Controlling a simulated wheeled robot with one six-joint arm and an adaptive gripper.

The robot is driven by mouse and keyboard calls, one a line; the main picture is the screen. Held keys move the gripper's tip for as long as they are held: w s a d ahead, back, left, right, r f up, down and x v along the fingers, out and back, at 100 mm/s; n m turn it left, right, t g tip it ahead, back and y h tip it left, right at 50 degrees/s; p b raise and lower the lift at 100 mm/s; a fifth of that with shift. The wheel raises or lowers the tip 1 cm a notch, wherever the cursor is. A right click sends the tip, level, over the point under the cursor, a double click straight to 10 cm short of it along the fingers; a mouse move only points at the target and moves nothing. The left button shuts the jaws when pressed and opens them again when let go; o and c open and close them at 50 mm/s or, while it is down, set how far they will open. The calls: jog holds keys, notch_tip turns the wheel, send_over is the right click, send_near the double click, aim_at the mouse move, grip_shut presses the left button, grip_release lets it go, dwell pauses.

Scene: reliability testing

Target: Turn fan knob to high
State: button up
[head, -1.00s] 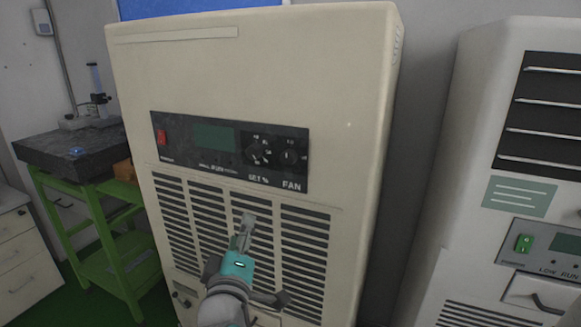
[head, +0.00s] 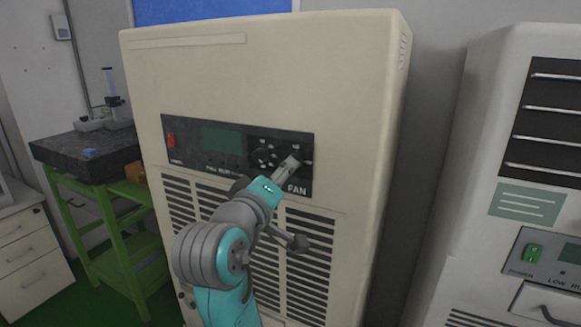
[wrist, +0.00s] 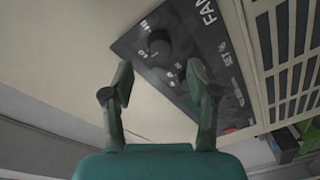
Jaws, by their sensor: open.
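The fan knob (wrist: 159,46) is a round black knob on the dark control panel, near the FAN label. In the wrist view it lies beyond my fingertips, between the HI and LO marks. My gripper (wrist: 158,78) is open, its two fingers apart with nothing between them. In the head view my gripper (head: 291,163) is at the right end of the panel (head: 222,168) and mostly hides the fan knob. A second knob (head: 264,156) shows left of the gripper. Which mark the fan knob points to is too blurred to tell.
The panel is on a tall beige cabinet (head: 355,100) with dark vent slats (head: 310,262) below it. A second white unit (head: 470,200) stands at the right, across a narrow gap. A green stand (head: 122,250) with a dark slab top is at the left.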

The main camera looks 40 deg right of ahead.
jog(key=x, duration=0.5)
jog(key=shift+w+d, duration=0.15)
jog(key=shift+d, duration=0.15)
grip_shut()
